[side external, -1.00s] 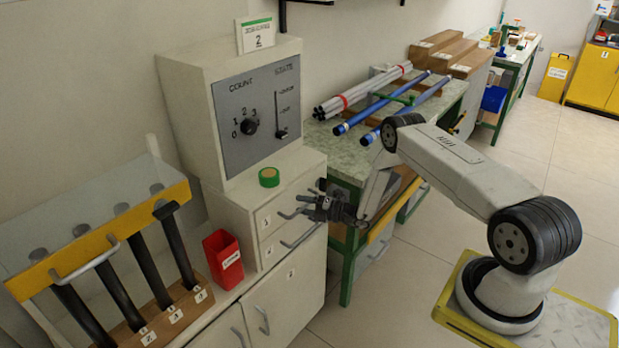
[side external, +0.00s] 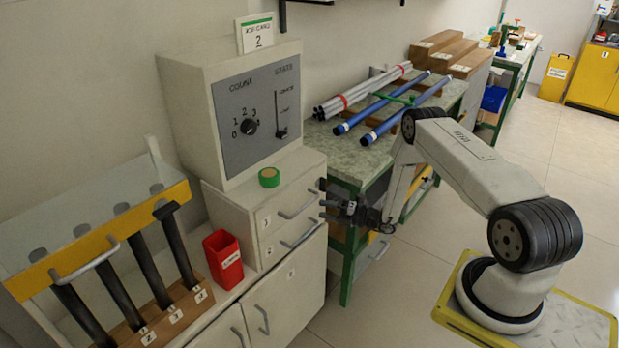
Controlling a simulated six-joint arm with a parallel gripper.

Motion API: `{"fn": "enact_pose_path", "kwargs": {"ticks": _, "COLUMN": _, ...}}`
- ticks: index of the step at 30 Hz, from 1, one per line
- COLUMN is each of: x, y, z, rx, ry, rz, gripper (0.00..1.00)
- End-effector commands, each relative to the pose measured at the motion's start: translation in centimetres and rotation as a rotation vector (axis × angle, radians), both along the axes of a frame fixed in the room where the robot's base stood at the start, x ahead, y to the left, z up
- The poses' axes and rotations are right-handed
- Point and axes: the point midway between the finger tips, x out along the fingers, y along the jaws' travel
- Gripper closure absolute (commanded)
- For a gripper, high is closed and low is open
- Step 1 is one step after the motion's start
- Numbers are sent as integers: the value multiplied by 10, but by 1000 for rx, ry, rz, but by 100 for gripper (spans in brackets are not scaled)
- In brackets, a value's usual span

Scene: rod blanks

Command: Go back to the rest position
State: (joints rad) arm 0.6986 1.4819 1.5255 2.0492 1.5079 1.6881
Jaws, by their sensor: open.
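My gripper (side external: 330,204) is in the middle of the side external view, in front of the drawer cabinet (side external: 285,270) and the near end of the green-framed bench. It points left toward the drawer handles, with a small gap visible in the picture. Its jaws are open and I see nothing between them.
A bench (side external: 350,160) holds blue rods (side external: 405,120) and a bundle of white rods (side external: 365,92). A control box (side external: 255,115), green tape roll (side external: 269,177), red bin (side external: 223,256) and rack of black rods (side external: 148,272) stand at left. Floor (side external: 555,165) at right is clear.

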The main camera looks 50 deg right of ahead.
Motion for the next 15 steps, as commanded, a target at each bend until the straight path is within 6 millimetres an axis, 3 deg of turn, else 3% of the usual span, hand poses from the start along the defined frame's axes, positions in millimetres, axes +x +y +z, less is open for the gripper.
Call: {"fn": "enact_pose_path", "kwargs": {"ticks": 15, "x": -7, "y": -2, "z": 1, "rx": -3, "ry": 0, "rz": 5, "gripper": 47}}
